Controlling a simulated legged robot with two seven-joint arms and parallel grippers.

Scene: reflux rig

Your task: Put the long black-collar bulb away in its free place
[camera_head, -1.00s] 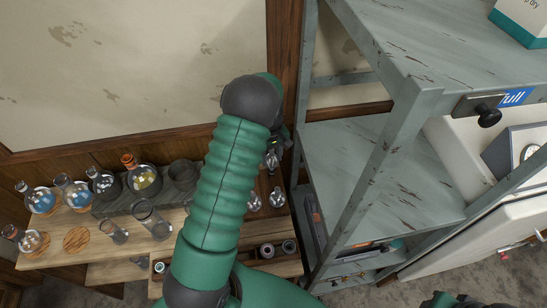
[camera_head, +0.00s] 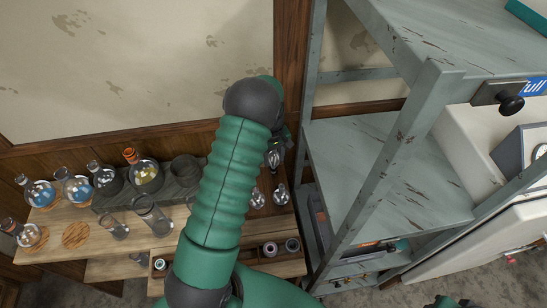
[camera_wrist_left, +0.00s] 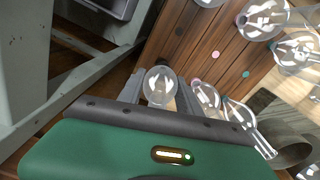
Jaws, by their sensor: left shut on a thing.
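My left gripper (camera_wrist_left: 160,91) is shut on a clear glass bulb (camera_wrist_left: 160,82), whose rounded end shows between the fingers in the left wrist view. The wooden panel (camera_wrist_left: 178,55) in the wrist view carries coloured dots. A black dot (camera_wrist_left: 180,32) there has no bulb right beside it.
Other clear bulbs (camera_wrist_left: 206,96) sit close to the right of the held one. A grey shelf rack (camera_head: 385,165) stands close on the right. Round flasks (camera_head: 78,190) and a dark stand (camera_head: 185,170) occupy the wooden bench on the left.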

